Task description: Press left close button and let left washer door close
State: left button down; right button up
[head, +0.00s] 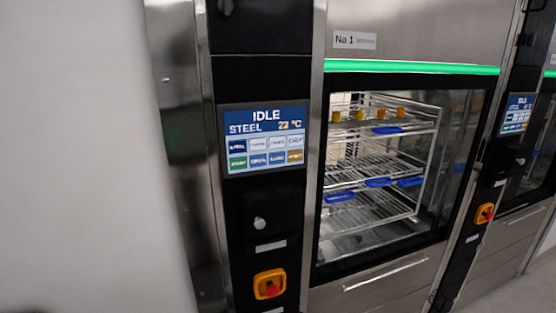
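The left washer (400,179) is labelled No 1 and fills the middle of the head view. Its touch panel (264,138) on the dark column to the left reads IDLE, STEEL and 22 °C. Two rows of small coloured buttons (265,152) sit below that text; their labels are too small to read surely, so I cannot tell which one is close. Metal racks (365,180) show clearly through the front opening under a lit green bar (415,67). I cannot tell whether the glass door is raised or shut. Neither of my grippers is in view.
An orange and red emergency knob (270,285) sits low on the panel column. A second panel (517,114) and another orange knob (484,213) stand to the right by the neighbouring washer. A plain pale wall (80,160) fills the left side. Some floor shows at lower right.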

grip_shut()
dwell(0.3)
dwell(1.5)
